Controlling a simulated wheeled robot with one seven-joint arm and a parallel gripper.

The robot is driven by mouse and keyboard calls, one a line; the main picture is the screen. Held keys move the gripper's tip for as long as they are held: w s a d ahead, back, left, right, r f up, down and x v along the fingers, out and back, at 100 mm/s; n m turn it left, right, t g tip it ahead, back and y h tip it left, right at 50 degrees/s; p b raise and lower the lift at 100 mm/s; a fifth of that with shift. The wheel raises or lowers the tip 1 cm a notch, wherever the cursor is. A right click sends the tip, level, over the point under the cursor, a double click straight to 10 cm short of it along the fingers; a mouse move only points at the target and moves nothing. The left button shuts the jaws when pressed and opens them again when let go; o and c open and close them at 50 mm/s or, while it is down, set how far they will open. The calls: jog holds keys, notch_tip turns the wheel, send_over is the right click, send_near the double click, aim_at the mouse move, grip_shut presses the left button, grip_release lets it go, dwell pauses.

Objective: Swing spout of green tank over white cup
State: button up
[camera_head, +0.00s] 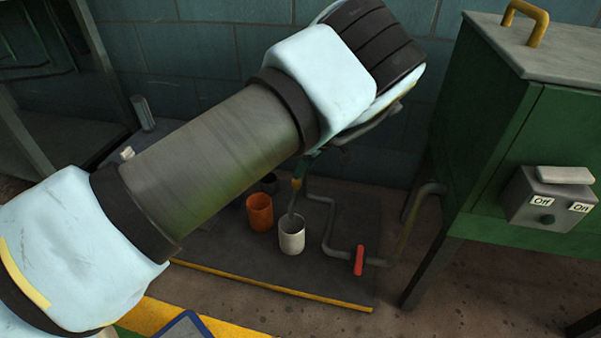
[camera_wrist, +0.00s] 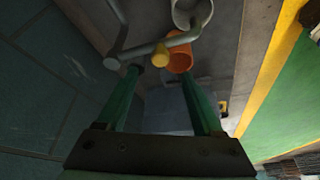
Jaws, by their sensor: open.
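The green tank (camera_head: 480,165) stands on legs at the right in the head view. The white cup (camera_wrist: 193,12) is partly cut off in the wrist view. My arm hides part of the head view.
A red valve handle (camera_head: 358,260) sits on the pipe at the right. A switch box (camera_head: 545,197) is on the tank. The dark platform (camera_head: 310,280) is bare in front.

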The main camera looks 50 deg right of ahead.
jog(key=shift+v, duration=1.75)
jog(key=shift+w+a, duration=0.1)
jog(key=w+a+r+n+g, duration=0.1)
jog(key=w+a+r, duration=0.3)
jog(key=w+a, duration=0.5)
jog(key=w+a+r+g, duration=0.1)
jog(key=w+a+r, duration=0.3)
jog(key=w+a, duration=0.5)
jog(key=w+a+r+g, duration=0.1)
jog(key=a+r, duration=0.2)
jog(key=a, duration=0.7)
jog(key=w+a+r+g, duration=0.1)
jog(key=a+r, duration=0.2)
jog(key=a, duration=0.6)
jog(key=s+a+r+m, duration=0.1)
jog(key=s+a+r, duration=0.15)
jog(key=a, duration=0.45)
jog(key=s+a+r+m+t, duration=0.1)
jog(key=s+a+r, duration=0.1)
jog(key=s+a, duration=0.3)
jog(key=s+a+r+m, duration=0.1)
jog(key=s+a+r, duration=0.1)
jog(key=a, duration=0.6)
notch_tip(320, 180, up, 33)
jog(key=p, duration=3.2)
jog(key=shift+s+a+f+h+p, duration=0.15)
jog(key=shift+s+a+h+p, duration=0.2)
jog(key=shift+s+a, duration=0.1)
